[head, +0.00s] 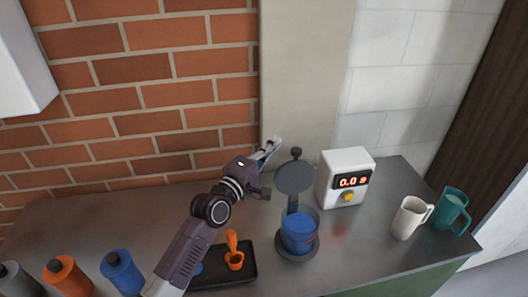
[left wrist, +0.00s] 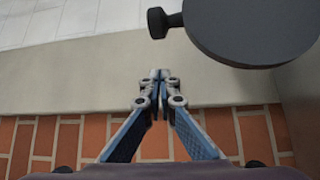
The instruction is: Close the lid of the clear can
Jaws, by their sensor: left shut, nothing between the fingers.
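The clear can (head: 314,222) stands on the counter with something blue (head: 299,229) inside it. Its round dark grey lid (head: 294,178) stands raised above the can's back, with a small knob at its top edge. In the left wrist view the lid (left wrist: 258,28) fills the upper right, with its knob (left wrist: 158,22) pointing left. My left gripper (head: 275,143) is to the left of and a little above the lid in the head view, apart from it. Its fingers (left wrist: 160,75) are shut with nothing between them. My right gripper is in neither view.
White (head: 410,217) and teal (head: 452,211) mugs are farther right. Grey, orange and blue bottles (head: 122,272) line the front left.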

